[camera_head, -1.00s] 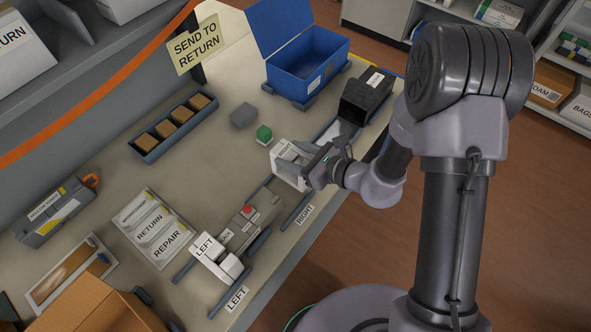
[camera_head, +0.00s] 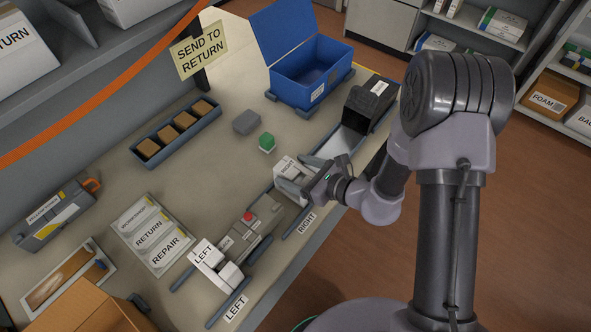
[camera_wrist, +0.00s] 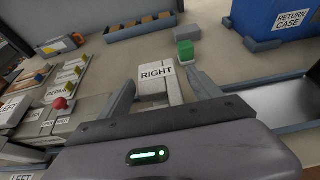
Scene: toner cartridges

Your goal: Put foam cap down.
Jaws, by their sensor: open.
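A white foam cap labelled RIGHT (camera_head: 288,167) stands at the bench's near side, beside the rail tagged RIGHT. My gripper (camera_head: 296,186) is at this cap with its jaws open. In the wrist view the foam cap (camera_wrist: 157,73) lies between my two spread fingers (camera_wrist: 162,90). Its lower part is partly hidden, and I cannot tell whether a finger touches it. A second white foam cap labelled LEFT (camera_head: 204,253) sits across the left rails. A grey unit with a red knob (camera_head: 247,216) lies between the two caps.
A green-topped block (camera_head: 267,142) and a grey block (camera_head: 246,122) stand behind the cap. The open blue case (camera_head: 310,72) and a black box (camera_head: 368,106) are beyond. A label board (camera_head: 153,234) lies left. Bench between is clear.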

